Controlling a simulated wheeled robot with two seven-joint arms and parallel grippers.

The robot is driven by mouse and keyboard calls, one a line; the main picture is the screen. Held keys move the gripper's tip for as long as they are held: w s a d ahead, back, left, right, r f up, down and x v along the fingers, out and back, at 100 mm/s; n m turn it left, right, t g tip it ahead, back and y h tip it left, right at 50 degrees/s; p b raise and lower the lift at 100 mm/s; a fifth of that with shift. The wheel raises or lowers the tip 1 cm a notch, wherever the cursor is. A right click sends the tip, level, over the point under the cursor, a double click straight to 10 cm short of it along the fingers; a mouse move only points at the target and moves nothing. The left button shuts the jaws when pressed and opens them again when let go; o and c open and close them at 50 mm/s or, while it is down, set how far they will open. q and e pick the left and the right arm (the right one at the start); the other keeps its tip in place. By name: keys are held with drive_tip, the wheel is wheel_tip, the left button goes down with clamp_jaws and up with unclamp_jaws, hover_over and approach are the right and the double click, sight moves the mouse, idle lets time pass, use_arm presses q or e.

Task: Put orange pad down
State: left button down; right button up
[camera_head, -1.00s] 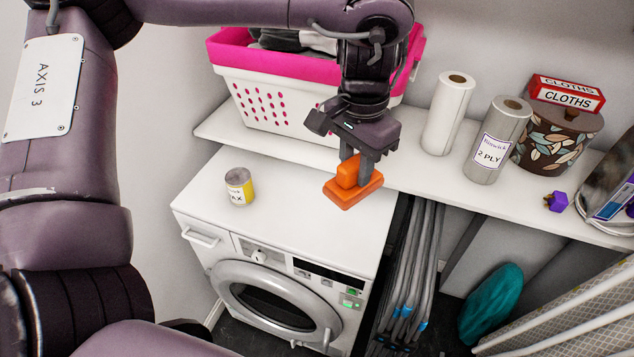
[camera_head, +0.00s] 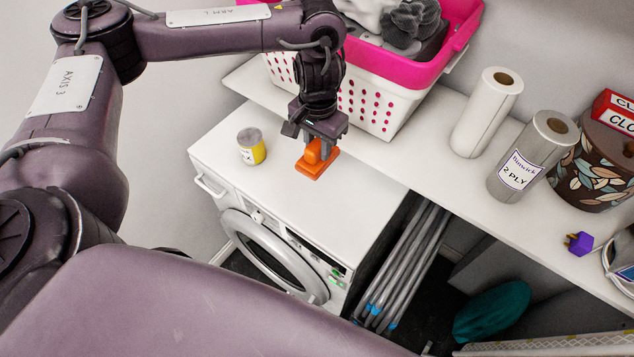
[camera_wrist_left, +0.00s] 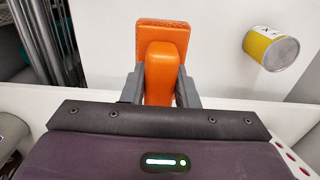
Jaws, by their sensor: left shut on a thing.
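The orange pad (camera_head: 312,165) has a flat base with a raised block on top. My left gripper (camera_head: 318,148) is shut on the raised block and holds the pad over the top of the white dryer (camera_head: 290,205), near the shelf edge. In the left wrist view the pad (camera_wrist_left: 163,42) is between the two grey fingers of the gripper (camera_wrist_left: 160,88), with its base extending beyond them. I cannot tell whether its underside touches the dryer top. My right gripper is not in view.
A yellow and grey tin (camera_head: 251,147) stands on the dryer, left of the pad; the wrist view also shows it (camera_wrist_left: 270,48). A pink and white laundry basket (camera_head: 385,95), paper rolls (camera_head: 487,110) and a purple plug (camera_head: 579,243) are on the shelf. The dryer's front right top is clear.

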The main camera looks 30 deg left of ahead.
use_arm(q)
drive_tip(key=f+b, duration=0.2)
drive_tip(key=f, duration=0.8)
drive_tip(key=shift+w+f+b, duration=0.1)
drive_tip(key=shift+w+b, duration=0.1)
drive_tip(key=shift+b, duration=0.1)
wheel_tip(320, 180, down, 4)
drive_tip(key=shift+r+b, duration=0.1)
drive_tip(key=shift+b, duration=0.65)
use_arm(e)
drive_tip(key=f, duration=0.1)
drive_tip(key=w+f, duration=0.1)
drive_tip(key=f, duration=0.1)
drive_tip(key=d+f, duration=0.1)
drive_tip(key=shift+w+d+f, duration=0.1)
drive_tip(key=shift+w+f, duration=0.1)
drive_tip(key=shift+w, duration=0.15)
use_arm(q)
drive_tip(key=c, duration=1.3)
unclamp_jaws()
drive_tip(key=shift+d, duration=0.1)
drive_tip(key=shift+o, duration=0.9)
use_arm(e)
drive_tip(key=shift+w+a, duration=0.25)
